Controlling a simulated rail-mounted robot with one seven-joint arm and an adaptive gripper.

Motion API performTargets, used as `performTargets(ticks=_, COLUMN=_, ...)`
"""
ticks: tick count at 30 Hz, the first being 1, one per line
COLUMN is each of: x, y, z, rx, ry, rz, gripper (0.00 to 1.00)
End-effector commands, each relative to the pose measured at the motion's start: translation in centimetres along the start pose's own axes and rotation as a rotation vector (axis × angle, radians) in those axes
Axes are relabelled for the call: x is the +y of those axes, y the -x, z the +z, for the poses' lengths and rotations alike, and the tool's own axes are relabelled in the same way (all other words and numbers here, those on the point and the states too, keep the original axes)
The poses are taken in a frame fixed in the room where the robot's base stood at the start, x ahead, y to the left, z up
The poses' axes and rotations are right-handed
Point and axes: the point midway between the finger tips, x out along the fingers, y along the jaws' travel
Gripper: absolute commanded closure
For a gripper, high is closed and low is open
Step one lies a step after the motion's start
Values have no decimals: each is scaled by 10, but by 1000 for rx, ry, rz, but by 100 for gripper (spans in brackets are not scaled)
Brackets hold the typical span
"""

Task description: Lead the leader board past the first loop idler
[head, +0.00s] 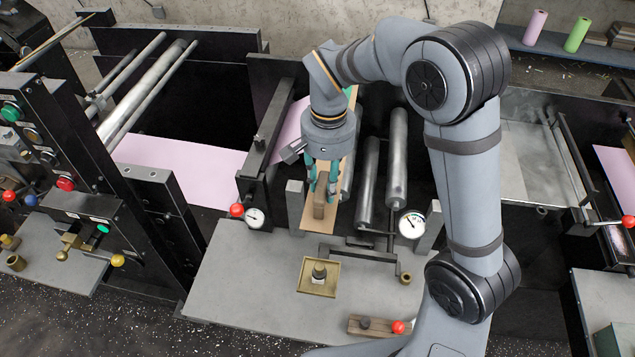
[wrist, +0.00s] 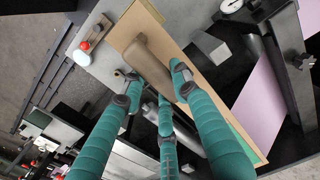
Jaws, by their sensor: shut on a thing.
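The leader board (head: 310,221) is a flat tan board with a brown bar handle (head: 319,203) on its face. It is at the centre of the head view, left of two silver rollers (head: 368,182) (head: 397,160); I cannot tell which is the first loop idler. My gripper (head: 322,184) has teal fingers closed around the handle. In the wrist view the fingertips (wrist: 157,85) are at the handle (wrist: 148,58), and the board (wrist: 133,28) runs diagonally with a green strip near its lower end. The fingers hide part of the board.
Pink web (head: 185,165) lies to the left, beyond a black side plate. Grey posts (head: 295,205) stand close beside the board.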

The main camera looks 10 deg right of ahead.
Motion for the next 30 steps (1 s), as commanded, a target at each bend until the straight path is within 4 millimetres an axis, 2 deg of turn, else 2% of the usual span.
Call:
performTargets(ticks=9, x=48, y=0, z=0, rx=1, ry=-1, rz=0, gripper=100)
performTargets(ticks=15, x=68, y=1, z=0, rx=1, ry=1, rz=0, gripper=100)
performTargets(ticks=21, x=76, y=0, z=0, rx=2, ry=2, rz=0, gripper=100)
performTargets(ticks=30, x=77, y=0, z=0, rx=1, ry=2, rz=0, gripper=100)
